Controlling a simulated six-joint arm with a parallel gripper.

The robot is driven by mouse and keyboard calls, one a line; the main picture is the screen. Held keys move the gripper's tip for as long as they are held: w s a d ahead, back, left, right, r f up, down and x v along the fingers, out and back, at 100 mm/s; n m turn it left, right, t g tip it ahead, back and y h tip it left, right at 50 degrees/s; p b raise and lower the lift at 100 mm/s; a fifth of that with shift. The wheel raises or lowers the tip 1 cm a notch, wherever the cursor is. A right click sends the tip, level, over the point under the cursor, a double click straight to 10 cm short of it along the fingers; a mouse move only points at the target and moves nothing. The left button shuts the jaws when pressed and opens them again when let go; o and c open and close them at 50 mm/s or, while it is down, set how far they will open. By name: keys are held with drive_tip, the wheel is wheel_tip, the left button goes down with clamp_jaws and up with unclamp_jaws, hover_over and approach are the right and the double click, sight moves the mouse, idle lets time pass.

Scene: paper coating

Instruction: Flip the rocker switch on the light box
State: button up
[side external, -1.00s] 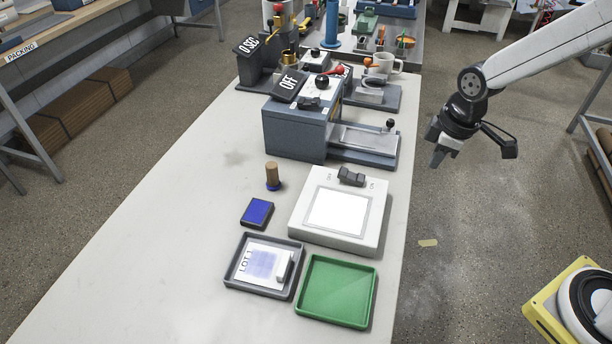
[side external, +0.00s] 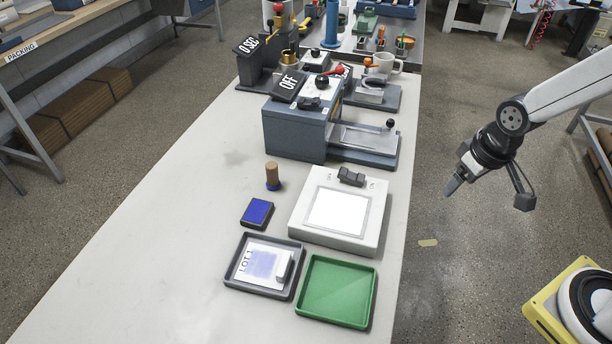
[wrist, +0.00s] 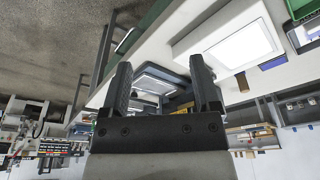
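The white light box (side external: 338,212) sits on the bench near its right edge, with a pale lit panel on top. Its dark rocker switch (side external: 351,176) is at the box's far edge, between small markings too small to read. In the wrist view the light box (wrist: 225,36) shows at the upper right; I cannot make out the switch there. My gripper (side external: 452,188) hangs in the air to the right of the bench, apart from the box. In the wrist view its two dark fingers (wrist: 160,82) are spread with nothing between them.
A blue-grey machine with an OFF sign (side external: 291,134) stands behind the light box. A green tray (side external: 338,292), a grey tray (side external: 232,281) with a LOT 1 sheet, a blue pad (side external: 257,212) and a wooden-handled stamp (side external: 272,174) lie nearby. The bench's left side is clear.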

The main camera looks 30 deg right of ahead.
drive_tip(key=w+a+n+g, duration=0.1)
drive_tip(key=w+a+n, duration=0.3)
drive_tip(key=w, duration=0.6)
drive_tip(key=n+g, duration=0.2)
drive_tip(key=n, duration=0.3)
hover_over(357, 176)
wheel_tip(357, 176, down, 3)
drive_tip(key=shift+f, duration=0.1)
drive_tip(key=shift+s, duration=0.1)
drive_tip(key=shift+f, duration=3.85)
clamp_jaws()
